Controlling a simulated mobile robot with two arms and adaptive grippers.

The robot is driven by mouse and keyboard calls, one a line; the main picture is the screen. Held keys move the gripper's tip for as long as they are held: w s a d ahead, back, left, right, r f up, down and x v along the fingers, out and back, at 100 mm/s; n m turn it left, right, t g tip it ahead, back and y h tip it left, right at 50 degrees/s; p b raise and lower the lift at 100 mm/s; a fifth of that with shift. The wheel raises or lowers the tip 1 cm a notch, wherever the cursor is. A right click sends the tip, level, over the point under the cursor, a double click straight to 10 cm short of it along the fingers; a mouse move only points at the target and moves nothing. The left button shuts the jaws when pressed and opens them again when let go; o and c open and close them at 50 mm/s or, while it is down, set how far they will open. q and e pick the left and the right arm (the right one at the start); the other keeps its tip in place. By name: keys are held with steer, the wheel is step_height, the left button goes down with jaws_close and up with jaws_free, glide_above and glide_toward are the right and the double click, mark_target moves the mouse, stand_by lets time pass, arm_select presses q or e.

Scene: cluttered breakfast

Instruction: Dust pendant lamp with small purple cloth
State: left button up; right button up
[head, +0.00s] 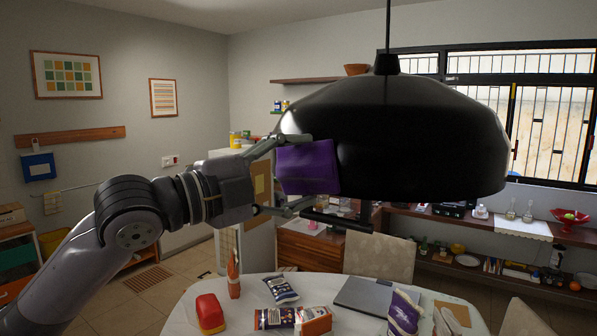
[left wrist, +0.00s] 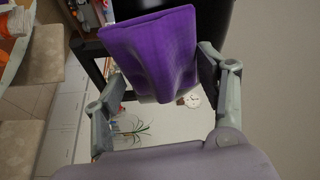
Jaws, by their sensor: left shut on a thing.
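The black pendant lamp (head: 420,135) hangs from a dark rod at the centre right of the head view. My left gripper (head: 292,172) is at the lamp's left side, shut on the small purple cloth (head: 308,167). The cloth lies at the left edge of the shade in the picture; I cannot tell for sure whether it touches. In the left wrist view the purple cloth (left wrist: 155,50) sits between the two fingers, with the dark lamp (left wrist: 215,22) behind it. My right gripper is not in view.
Shelves with dishes line the back wall under the window.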

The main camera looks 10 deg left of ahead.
arm_select(q)
steer(key=shift+s+a+f, duration=0.1)
steer(key=shift+s+a, duration=0.2)
steer(key=shift+s, duration=0.55)
steer(key=shift+s+a+b, duration=0.15)
steer(key=shift+s+a, duration=0.1)
steer(key=shift+s, duration=0.35)
steer(key=shift+s+a+b, duration=0.2)
steer(key=shift+s+a, duration=0.05)
steer(key=shift+s, duration=0.4)
steer(key=shift+s+a+b, duration=0.15)
steer(key=shift+s+a, duration=0.1)
steer(key=shift+s, duration=0.35)
steer(key=shift+s, duration=0.1)
steer(key=s, duration=0.1)
steer(key=s+a, duration=0.1)
steer(key=shift+s+a, duration=0.1)
steer(key=shift+s, duration=0.25)
steer(key=shift+w, duration=0.15)
